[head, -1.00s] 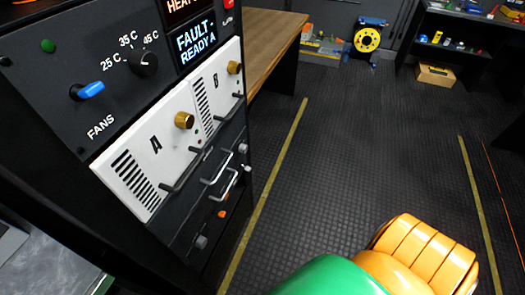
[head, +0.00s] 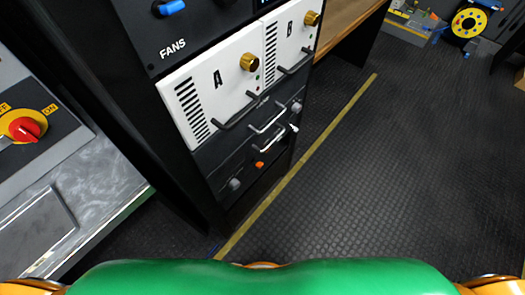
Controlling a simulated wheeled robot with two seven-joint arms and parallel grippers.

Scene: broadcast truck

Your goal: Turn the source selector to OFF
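A red rotary knob (head: 24,129) on a round yellow plate (head: 42,121) sits on a grey panel at the far left. "ON" is printed at the right of the plate, and a label ending in "F" at its upper left is cut by the picture's edge. No label naming it as the source selector is visible, so I cannot tell whether it is that. Neither of my grippers is in view.
A black rack holds a blue FANS knob (head: 171,7), white modules A (head: 220,90) and B (head: 290,42) with brass knobs, and protruding handles (head: 270,122). A wooden bench (head: 343,28) stands beyond it. The dark floor (head: 410,150) at right is clear.

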